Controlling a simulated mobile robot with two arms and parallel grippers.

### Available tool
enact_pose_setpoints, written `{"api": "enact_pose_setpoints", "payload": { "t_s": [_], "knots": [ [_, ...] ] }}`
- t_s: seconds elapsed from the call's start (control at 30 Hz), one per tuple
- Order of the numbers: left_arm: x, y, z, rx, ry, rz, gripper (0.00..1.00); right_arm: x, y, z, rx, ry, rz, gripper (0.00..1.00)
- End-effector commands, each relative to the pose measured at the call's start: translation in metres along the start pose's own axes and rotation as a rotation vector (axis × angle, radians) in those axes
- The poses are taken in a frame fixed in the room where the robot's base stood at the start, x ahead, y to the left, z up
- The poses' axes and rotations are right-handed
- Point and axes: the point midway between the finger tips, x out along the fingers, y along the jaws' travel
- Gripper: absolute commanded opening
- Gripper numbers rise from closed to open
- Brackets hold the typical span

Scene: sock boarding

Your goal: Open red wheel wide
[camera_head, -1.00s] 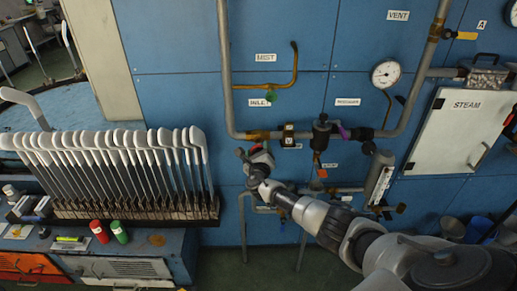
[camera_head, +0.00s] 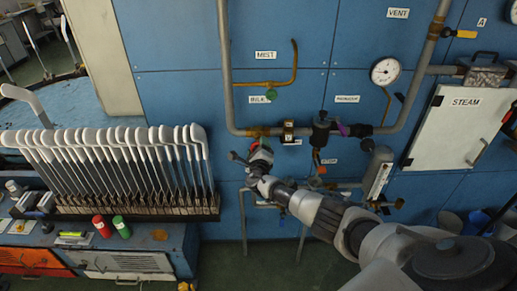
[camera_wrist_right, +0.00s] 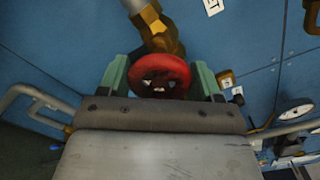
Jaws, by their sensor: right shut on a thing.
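The red wheel (camera_wrist_right: 160,72) shows in the right wrist view, on a brass valve (camera_wrist_right: 155,30) below the pipe. In the head view only a bit of red shows at the valve, mostly hidden by my gripper. My right gripper (camera_head: 258,158) is at the wheel, and its two green-grey fingers (camera_wrist_right: 160,78) stand on either side of the rim, shut on it. My left gripper is not in view.
A grey pipe (camera_head: 226,70) runs down the blue wall panel beside the valve. A black regulator (camera_head: 320,128), a gauge (camera_head: 385,71) and the STEAM cabinet (camera_head: 460,125) are to the right. A rack of white sock boards (camera_head: 130,212) stands at left.

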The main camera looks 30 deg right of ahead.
Motion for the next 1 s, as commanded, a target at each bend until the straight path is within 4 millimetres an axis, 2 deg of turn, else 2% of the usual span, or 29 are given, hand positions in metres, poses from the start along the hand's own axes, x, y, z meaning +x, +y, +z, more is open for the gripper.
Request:
{"api": "enact_pose_setpoints", "payload": {
  "t_s": [0.13, 0.17, 0.3, 0.67, 0.77, 1.0],
  "knots": [
    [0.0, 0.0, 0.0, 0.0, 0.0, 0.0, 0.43, -0.001, 0.002, -0.002, -0.007, 0.002, 0.004, 0.41],
    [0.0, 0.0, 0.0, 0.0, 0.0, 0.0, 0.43, -0.001, 0.002, -0.002, -0.007, 0.002, 0.004, 0.67],
    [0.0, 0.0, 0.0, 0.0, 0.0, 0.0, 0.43, -0.001, 0.002, -0.002, -0.005, 0.001, 0.003, 0.89],
    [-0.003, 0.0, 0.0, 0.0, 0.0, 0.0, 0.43, -0.004, 0.0, -0.001, -0.002, 0.0, 0.002, 0.9],
    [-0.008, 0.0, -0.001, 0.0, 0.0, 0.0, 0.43, -0.013, 0.0, 0.0, -0.001, 0.0, 0.003, 0.9],
    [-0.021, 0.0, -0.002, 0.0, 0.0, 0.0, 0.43, -0.054, -0.001, 0.0, -0.001, 0.0, 0.005, 0.9]
  ]
}}
